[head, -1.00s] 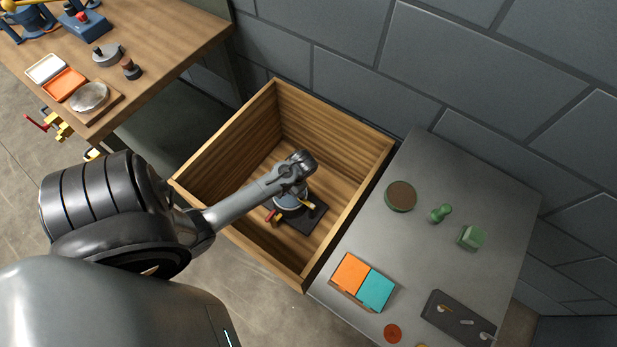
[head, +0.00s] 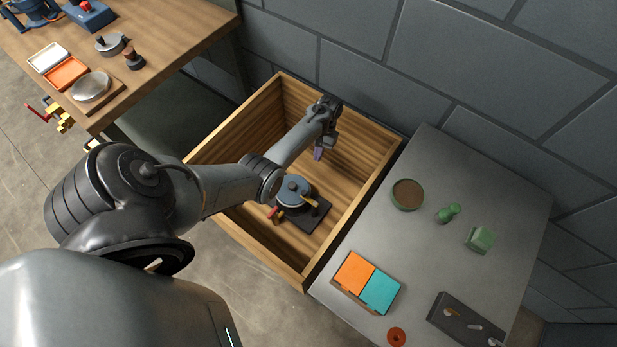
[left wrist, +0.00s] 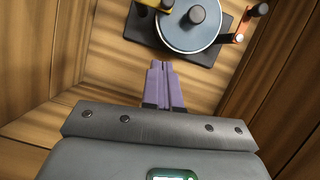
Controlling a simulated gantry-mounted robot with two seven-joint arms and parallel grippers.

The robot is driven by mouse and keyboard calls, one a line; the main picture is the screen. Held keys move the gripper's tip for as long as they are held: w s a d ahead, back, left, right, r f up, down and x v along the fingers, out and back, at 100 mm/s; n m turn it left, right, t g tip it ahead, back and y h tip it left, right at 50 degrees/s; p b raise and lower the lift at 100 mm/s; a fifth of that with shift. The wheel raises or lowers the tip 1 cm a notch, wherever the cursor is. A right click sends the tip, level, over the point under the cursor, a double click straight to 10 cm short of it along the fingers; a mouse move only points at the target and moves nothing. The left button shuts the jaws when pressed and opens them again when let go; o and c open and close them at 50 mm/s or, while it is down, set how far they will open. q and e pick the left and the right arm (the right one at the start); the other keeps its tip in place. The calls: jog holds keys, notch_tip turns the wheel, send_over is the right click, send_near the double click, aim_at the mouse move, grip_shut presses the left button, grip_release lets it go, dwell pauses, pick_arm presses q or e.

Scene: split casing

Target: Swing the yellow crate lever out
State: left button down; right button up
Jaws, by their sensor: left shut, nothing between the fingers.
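A round blue-grey casing (head: 291,190) with a knob on top sits on a dark base plate on the wooden crate's (head: 368,200) floor. The yellow lever (head: 308,199) is at the casing's right side in the head view; its yellow part (left wrist: 158,4) shows at the top edge of the left wrist view, partly cut off. A red lever (head: 274,213) is on the casing's other side. My left gripper (head: 318,154) is inside the crate, beyond the casing, apart from both levers. Its purple fingers (left wrist: 160,66) are shut and empty. My right gripper is not in view.
The crate's walls surround my left gripper. A grey table (head: 440,270) with green items and an orange-and-teal tray stands at right. A wooden workbench (head: 165,45) is at upper left. A grey block wall (head: 500,70) stands behind.

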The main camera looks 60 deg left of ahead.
pick_arm(q)
jog(key=shift+s, duration=0.1)
jog(key=b, duration=0.4)
send_near(309, 198)
jog(key=a+f, duration=0.2)
jog(key=f, duration=0.1)
jog(key=shift+s+a, duration=0.1)
jog(key=shift+a, duration=0.05)
jog(key=shift+s+d+f, duration=0.1)
jog(key=shift+s+d, duration=0.35)
jog(key=shift+s, duration=0.15)
jog(key=shift+p, duration=0.3)
jog(key=shift+s+p, duration=0.15)
jog(key=shift+p, duration=0.2)
jog(key=shift+n, duration=0.4)
jog(key=shift+s+n+p, duration=0.2)
jog(key=shift+n+p, duration=0.1)
jog(key=shift+p, duration=0.3)
